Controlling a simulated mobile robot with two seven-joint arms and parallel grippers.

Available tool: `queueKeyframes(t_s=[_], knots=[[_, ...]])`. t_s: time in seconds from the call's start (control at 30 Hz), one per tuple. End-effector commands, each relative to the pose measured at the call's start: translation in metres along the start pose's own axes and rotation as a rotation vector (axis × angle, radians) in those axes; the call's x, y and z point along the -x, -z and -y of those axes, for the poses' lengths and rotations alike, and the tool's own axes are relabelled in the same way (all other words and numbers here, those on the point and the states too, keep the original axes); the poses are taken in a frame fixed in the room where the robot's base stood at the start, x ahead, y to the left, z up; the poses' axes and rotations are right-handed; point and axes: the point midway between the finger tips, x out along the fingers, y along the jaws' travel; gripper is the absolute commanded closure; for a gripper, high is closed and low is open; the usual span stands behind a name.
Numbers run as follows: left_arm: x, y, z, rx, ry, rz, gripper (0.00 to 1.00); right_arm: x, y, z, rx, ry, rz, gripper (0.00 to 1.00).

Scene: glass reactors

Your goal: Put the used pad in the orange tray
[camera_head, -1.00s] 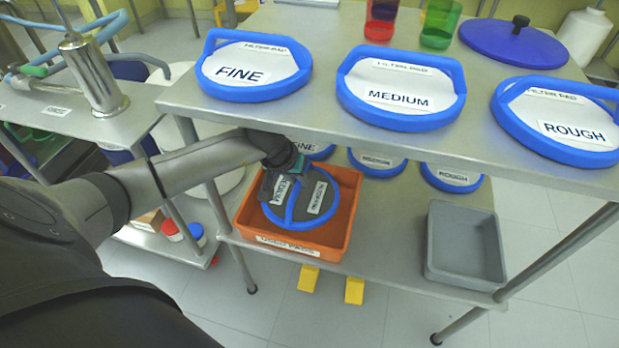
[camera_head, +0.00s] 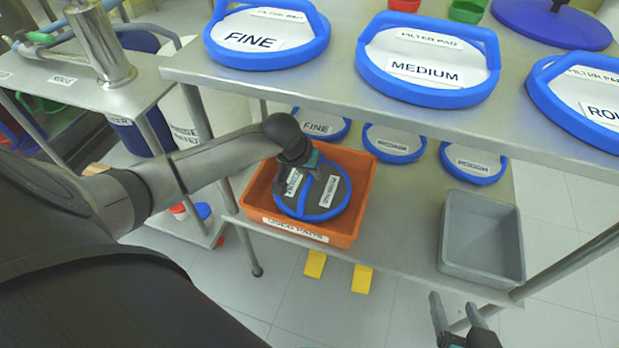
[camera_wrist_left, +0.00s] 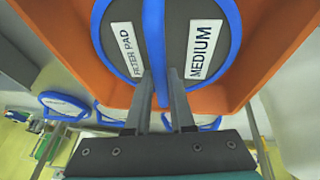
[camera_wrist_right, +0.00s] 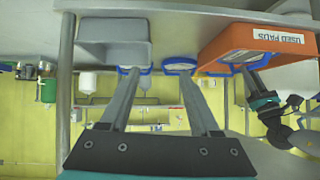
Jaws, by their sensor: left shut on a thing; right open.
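The used pad (camera_head: 325,198) is a dark grey disc with a blue rim and blue handle bar, labelled MEDIUM and FILTER PAD. It is within the walls of the orange tray (camera_head: 290,231), which is labelled USED PADS and stands on the lower shelf. Whether it touches the tray floor I cannot tell. My left gripper (camera_wrist_left: 166,82) is shut on the pad's handle bar; in the head view the arm hides part of the pad. My right gripper (camera_head: 455,308) is open and empty, low in front of the shelf near the grey bin.
Clean blue-rimmed pads FINE (camera_head: 268,38), MEDIUM (camera_head: 425,62) and ROUGH (camera_head: 585,95) lie on the upper shelf, close above. More pads lie behind the tray. A grey bin (camera_head: 482,240) stands on the right; bare shelf lies between it and the tray.

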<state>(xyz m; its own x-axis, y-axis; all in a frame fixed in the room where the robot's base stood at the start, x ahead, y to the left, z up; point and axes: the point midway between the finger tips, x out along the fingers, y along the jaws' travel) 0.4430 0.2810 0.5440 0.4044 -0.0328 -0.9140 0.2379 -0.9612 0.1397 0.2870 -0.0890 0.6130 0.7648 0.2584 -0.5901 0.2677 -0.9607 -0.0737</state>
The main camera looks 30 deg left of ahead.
Motion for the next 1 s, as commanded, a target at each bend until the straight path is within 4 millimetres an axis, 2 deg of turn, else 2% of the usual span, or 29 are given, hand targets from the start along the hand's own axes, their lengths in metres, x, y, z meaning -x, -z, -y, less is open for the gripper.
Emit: queueKeyframes(t_s=[0.3, 0.77, 0.8, 1.0], knots=[[-0.016, -0.009, -0.002, -0.005, -0.003, -0.001, 1.00, -0.006, 0.010, 0.018, -0.021, 0.050, -0.183, 0.37], [-0.018, -0.010, -0.002, -0.007, -0.003, -0.001, 1.00, -0.006, 0.013, 0.022, -0.028, 0.061, -0.230, 0.37], [-0.019, -0.011, -0.002, -0.007, -0.002, 0.001, 0.77, -0.006, 0.014, 0.023, -0.029, 0.063, -0.238, 0.37], [-0.018, -0.011, -0.002, -0.007, -0.003, 0.001, 0.55, -0.005, 0.014, 0.023, -0.029, 0.062, -0.236, 0.37]])
